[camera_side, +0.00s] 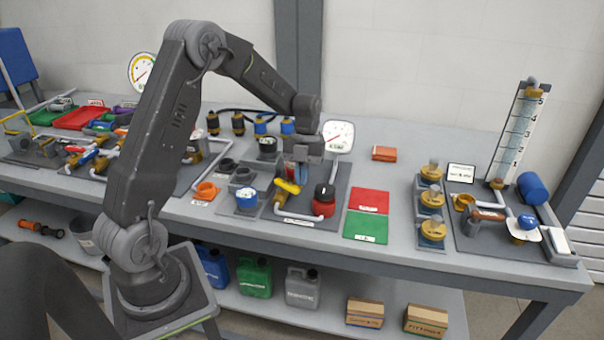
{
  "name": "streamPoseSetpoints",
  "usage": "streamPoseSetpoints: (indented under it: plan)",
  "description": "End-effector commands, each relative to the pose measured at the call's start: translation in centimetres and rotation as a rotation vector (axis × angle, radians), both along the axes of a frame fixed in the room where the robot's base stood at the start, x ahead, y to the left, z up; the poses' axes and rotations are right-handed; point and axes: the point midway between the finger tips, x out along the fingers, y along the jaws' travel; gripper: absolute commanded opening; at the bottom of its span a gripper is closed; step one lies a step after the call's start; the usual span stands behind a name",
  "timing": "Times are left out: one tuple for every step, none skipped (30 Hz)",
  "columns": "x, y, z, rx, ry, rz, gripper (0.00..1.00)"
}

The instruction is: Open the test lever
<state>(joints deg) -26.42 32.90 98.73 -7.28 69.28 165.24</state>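A yellow lever (288,187) sits on a brass valve body (280,200) on a dark grey plate in the middle of the bench. It is probably the test lever, but its label is too small to read. My gripper (299,175) points down just above and behind the lever. The fingers look bluish and small, and whether they touch the lever or have a gap between them cannot be made out. A white pressure gauge (338,136) stands behind to the right of my gripper.
Red (369,201) and green (366,227) mats lie flat to the right. Brass fittings (432,200) and a level-scale stand (519,135) are farther right.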

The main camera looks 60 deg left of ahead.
Motion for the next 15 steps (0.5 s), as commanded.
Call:
streamPoseSetpoints:
  plan:
    - [-0.2,-0.3,0.0,-0.001,0.001,0.0,0.0]
    - [-0.4,-0.4,0.0,-0.001,0.001,0.0,0.0]
    - [-0.5,-0.5,-0.1,-0.001,0.002,0.0,0.0]
    - [-0.7,-0.6,-0.1,-0.001,0.001,0.0,0.0]
    - [-0.8,-0.7,0.0,-0.001,0.001,0.0,0.0]
    - [-1.0,-0.8,0.0,-0.001,0.001,0.0,0.0]
    - [-1.1,-0.9,0.0,-0.001,0.001,0.0,0.0]
    - [-1.2,-1.0,-0.1,-0.001,0.002,0.0,0.0]
    - [-1.4,-1.1,-0.1,-0.001,0.002,0.0,0.0]
    - [-1.6,-1.2,-0.1,-0.001,0.002,0.0,0.0]
    - [-1.7,-1.3,-0.1,-0.001,0.002,0.0,0.0]
    - [-1.9,-1.4,-0.1,-0.001,0.002,0.0,0.0]
    - [-2.0,-1.4,0.0,0.0,0.001,0.0,0.0]
    - [-2.2,-1.5,0.0,-0.001,0.001,0.0,0.0]
    - [-2.4,-1.5,-0.1,-0.001,0.001,0.0,0.0]
